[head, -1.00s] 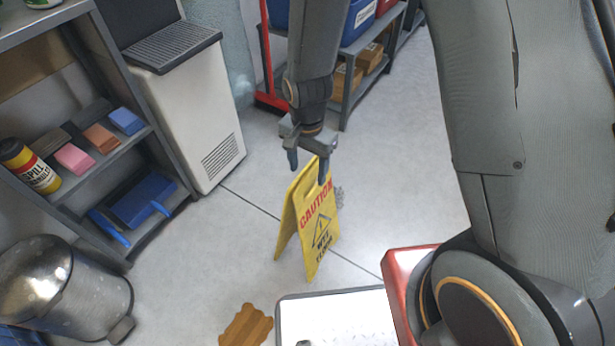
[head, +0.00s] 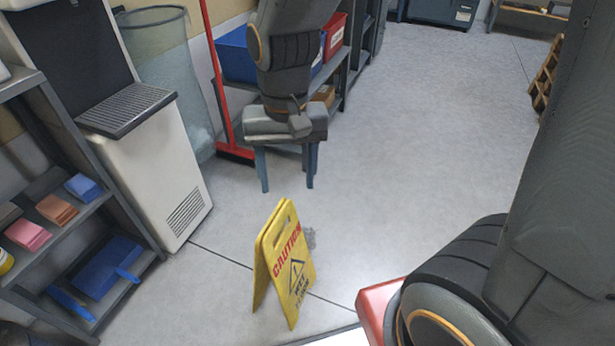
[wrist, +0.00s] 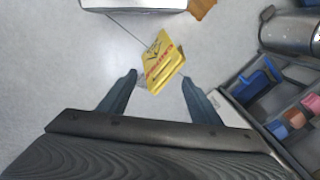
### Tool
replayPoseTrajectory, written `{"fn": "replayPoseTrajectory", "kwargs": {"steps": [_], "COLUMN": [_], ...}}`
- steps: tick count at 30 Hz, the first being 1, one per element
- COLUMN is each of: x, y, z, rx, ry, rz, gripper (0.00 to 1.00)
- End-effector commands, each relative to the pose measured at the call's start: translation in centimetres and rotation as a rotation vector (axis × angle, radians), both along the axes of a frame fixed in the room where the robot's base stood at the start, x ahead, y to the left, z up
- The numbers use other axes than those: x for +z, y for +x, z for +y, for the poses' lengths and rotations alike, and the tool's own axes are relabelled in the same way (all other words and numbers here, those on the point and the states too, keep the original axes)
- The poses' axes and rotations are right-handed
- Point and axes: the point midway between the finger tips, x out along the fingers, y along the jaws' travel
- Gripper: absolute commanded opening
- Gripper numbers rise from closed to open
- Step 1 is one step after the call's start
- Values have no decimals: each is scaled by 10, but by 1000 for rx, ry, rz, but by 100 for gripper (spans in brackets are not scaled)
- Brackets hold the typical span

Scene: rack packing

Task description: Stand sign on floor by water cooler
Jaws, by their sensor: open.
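The yellow caution wet-floor sign (head: 285,262) stands upright on the floor, its two panels spread apart like a tent. It is a little in front and to the right of the white water cooler (head: 165,165). In the wrist view the sign (wrist: 162,64) shows beyond the fingertips. My gripper (head: 288,188) is open and empty, above and behind the sign in the head view, apart from it. The wrist view also shows my open fingers (wrist: 158,76), with nothing held between them.
A shelf (head: 85,215) with sponges and a blue dustpan stands at the left. A small grey patch (head: 309,238) lies beside the sign.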

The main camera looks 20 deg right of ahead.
Motion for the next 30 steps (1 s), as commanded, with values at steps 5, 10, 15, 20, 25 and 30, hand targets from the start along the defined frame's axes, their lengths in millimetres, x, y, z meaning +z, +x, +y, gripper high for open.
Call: {"fn": "replayPoseTrajectory", "kwargs": {"steps": [5,10,15,20,25,30], "x": [41,58,63,63,63,63], "y": [-40,-66,-75,-75,-75,-75], "z": [-13,-20,-22,-22,-22,-22], "rx": [199,327,372,374,373,373], "ry": [16,25,28,28,28,28], "rz": [-13,-16,-14,-13,-14,-14], "gripper": [58,58,58,58,58,58]}}
